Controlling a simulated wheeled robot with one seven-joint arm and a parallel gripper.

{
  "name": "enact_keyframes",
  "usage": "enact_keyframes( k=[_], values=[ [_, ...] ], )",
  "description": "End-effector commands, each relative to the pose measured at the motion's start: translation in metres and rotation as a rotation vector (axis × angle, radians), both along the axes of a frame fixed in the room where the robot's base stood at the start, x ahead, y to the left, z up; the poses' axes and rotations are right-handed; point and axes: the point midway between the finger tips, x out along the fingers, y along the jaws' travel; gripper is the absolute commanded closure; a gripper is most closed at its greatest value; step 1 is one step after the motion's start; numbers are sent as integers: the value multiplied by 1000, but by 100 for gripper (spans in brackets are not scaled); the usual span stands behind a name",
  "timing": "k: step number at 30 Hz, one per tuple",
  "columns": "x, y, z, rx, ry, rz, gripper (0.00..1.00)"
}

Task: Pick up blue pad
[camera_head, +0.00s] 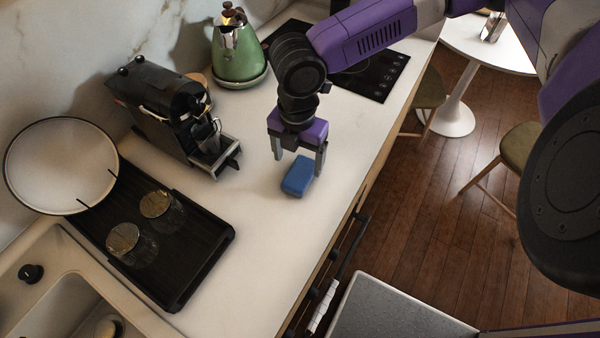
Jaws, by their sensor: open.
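The blue pad (298,176) is a small rounded block lying on the white countertop, near the middle of the head view. My gripper (299,160) points down just above and behind the pad. Its two grey fingers are spread apart, one to the left and one to the right of the pad's far end. The jaws are open and hold nothing. I cannot tell from this view how high the fingertips are above the counter or whether they touch the pad.
A black coffee machine (165,110) stands left of my gripper, with a green kettle (238,55) behind. A dark tray (195,245) with two glasses lies front left, beside the sink (62,290). A black cooktop (372,76) is at the back. The counter around the pad is clear.

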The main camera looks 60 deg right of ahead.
Motion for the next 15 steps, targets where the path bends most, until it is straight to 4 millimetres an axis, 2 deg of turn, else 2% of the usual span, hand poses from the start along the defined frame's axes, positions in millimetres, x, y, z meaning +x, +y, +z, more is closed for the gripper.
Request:
enact_keyframes(
  k=[9, 15],
  values=[
    [-5, 4, -41, 2, -1, -1, 20],
    [-5, 3, -49, 1, -3, 0, 20]
  ],
)
